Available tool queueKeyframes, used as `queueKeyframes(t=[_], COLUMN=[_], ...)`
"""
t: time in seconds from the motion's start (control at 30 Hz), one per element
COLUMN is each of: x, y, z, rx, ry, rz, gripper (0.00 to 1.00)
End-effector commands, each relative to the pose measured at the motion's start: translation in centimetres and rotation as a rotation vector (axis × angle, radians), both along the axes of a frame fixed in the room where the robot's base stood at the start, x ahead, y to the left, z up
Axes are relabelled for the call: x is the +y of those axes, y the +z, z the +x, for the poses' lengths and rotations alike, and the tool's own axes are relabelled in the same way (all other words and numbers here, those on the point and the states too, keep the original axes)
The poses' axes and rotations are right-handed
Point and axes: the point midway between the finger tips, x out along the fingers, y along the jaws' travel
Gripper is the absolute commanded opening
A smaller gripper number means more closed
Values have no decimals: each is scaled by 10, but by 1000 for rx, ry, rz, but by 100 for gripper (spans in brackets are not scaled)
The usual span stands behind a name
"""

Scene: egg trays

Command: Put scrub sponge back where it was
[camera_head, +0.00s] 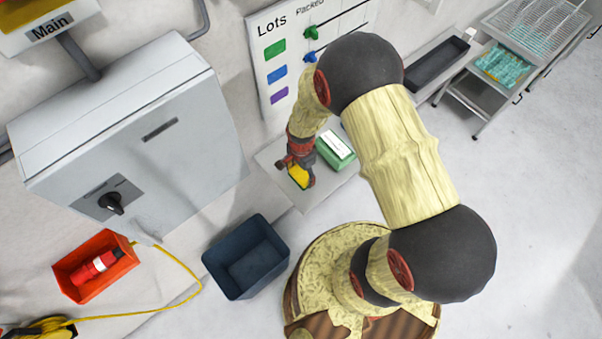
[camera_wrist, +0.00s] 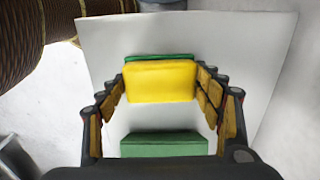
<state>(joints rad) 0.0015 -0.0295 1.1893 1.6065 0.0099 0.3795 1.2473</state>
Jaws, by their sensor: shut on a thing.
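The scrub sponge (camera_head: 299,176) is a yellow block. In the wrist view the sponge (camera_wrist: 160,82) sits between the two finger rows, with a thin green layer along its far edge. My gripper (camera_head: 298,172) is shut on it, and in the wrist view the fingers (camera_wrist: 163,90) flank its sides. The sponge is over a pale grey surface (camera_head: 318,193); I cannot tell if it touches it. A green box with a white top (camera_head: 337,146) stands to the right of the gripper. A green block (camera_wrist: 164,145) lies nearer the camera in the wrist view.
A dark blue bin (camera_head: 246,257) stands on the floor below the surface. A grey cabinet (camera_head: 125,125) is on the left, with an orange bin (camera_head: 82,277) below it. A lots board (camera_head: 270,100) is behind. A dark tray (camera_head: 437,65) and wire rack (camera_head: 535,28) are at upper right.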

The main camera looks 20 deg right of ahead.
Motion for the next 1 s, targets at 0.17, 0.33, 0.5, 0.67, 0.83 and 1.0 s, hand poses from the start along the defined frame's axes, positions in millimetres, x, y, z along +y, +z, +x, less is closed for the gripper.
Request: queueKeyframes(t=[0.17, 0.33, 0.5, 0.67, 0.83, 1.0], x=[0, 0, 0, 0, 0, 0], y=[-6, -7, -8, -8, -8, -8], z=[2, 1, 1, 1, 1, 1], rx=[-4, -3, -2, -2, -2, -2], ry=[0, 0, 0, 0, 0, 0], rz=[0, 0, 0, 0, 0, 0], gripper=[46, 46, 72, 81, 84, 84])
